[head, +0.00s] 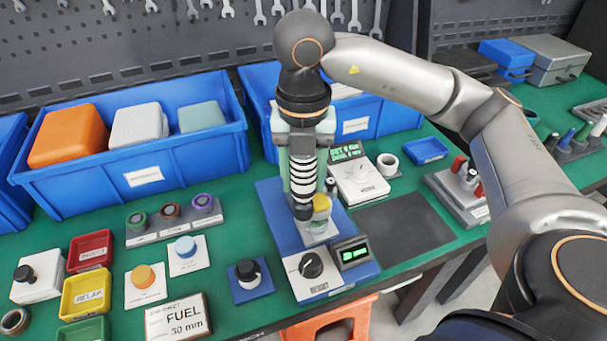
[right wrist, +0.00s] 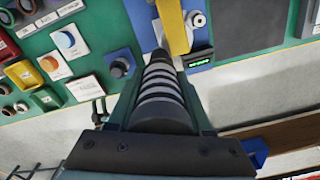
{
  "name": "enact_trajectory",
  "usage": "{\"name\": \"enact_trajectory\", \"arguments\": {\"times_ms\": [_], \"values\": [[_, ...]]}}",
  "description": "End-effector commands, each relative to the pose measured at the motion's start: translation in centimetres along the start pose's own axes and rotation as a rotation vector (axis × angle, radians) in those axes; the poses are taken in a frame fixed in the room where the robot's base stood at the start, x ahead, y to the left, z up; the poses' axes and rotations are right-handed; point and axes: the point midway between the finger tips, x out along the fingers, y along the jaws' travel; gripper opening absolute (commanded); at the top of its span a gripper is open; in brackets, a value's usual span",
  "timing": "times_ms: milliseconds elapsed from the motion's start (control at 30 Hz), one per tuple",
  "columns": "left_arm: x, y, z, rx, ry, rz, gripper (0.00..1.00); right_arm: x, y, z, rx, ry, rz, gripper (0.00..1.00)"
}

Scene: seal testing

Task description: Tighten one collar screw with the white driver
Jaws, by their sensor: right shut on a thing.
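My right gripper (head: 303,185) is shut on the white driver (head: 303,170), which has black and white bands. In the right wrist view the driver (right wrist: 162,88) runs away between the jaws. In the head view it hangs roughly upright above the blue test fixture (head: 272,207). Its dark lower end is beside the fixture's yellow-topped part (head: 321,205), which also shows in the right wrist view (right wrist: 174,25). Whether the tip touches a collar screw cannot be told; the collar screws are hidden or too small. My left gripper is not in view.
A black knob (head: 311,265) and a green-lit display (head: 352,253) sit at the fixture's front. A white scale-like device (head: 358,180) stands behind right, with a tool rack (head: 455,197) further right. Blue bins (head: 145,170) line the back. A dark mat (head: 398,232) is clear.

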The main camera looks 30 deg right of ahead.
Motion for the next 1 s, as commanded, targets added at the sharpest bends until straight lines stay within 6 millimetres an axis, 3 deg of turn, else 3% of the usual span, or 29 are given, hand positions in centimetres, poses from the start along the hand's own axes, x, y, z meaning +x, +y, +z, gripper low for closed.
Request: {"name": "enact_trajectory", "arguments": {"times_ms": [733,1000], "values": [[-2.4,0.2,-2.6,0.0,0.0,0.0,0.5,-4.7,0.0,0.0,0.0,-0.001,0.001,0.0],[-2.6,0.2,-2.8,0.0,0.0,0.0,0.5,-5.0,0.0,0.0,0.0,0.0,0.001,0.0]]}}
